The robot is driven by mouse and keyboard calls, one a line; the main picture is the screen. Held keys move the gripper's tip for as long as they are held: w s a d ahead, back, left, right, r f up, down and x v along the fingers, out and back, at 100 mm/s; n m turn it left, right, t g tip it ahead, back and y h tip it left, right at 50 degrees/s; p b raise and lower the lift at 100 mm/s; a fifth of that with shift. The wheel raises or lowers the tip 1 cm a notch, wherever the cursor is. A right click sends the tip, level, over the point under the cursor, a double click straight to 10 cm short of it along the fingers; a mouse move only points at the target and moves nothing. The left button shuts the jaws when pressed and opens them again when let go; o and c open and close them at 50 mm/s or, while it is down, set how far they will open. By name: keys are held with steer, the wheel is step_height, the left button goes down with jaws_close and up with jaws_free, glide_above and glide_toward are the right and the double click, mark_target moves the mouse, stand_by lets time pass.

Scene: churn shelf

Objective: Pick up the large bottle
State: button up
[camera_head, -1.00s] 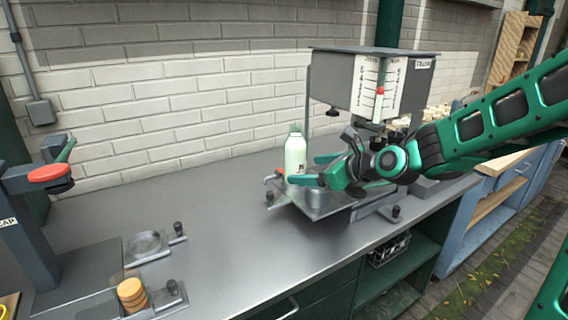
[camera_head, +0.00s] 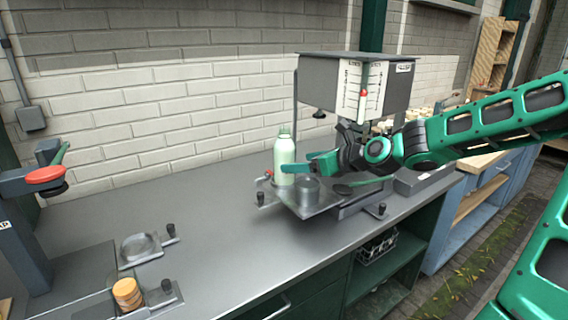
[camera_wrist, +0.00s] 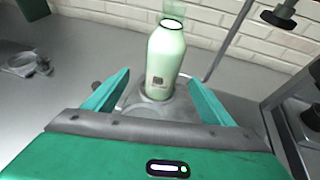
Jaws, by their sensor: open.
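The large bottle (camera_head: 284,158) is pale green and stands upright on the metal tray of the dispenser on the bench. In the wrist view the bottle (camera_wrist: 164,62) stands ahead of my gripper, with a dark square label low on its side and a clear, open-looking top. My gripper (camera_head: 315,174) is open and empty, just right of the bottle in the head view. In the wrist view its two green fingers (camera_wrist: 160,92) are spread to either side of the bottle's lower part. I cannot tell whether either finger touches it.
The dispenser's grey box (camera_head: 355,85) with a scale hangs above the tray (camera_head: 318,205). A capping stand with a red knob (camera_head: 46,174) is at the left. A stack of tan discs (camera_head: 127,293) lies near it. The middle of the bench is clear.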

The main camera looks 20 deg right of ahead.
mark_target(293, 161)
steer(key=shift+d+x, duration=0.15)
steer(key=shift+x, duration=1.65)
steer(key=shift+d+x, duration=0.1)
steer(key=shift+x, duration=1.75)
steer(key=shift+w+f, duration=0.1)
steer(key=shift+c, duration=0.7)
steer(key=c, duration=1.7)
steer(key=shift+c, duration=0.2)
steer(key=shift+r, duration=0.2)
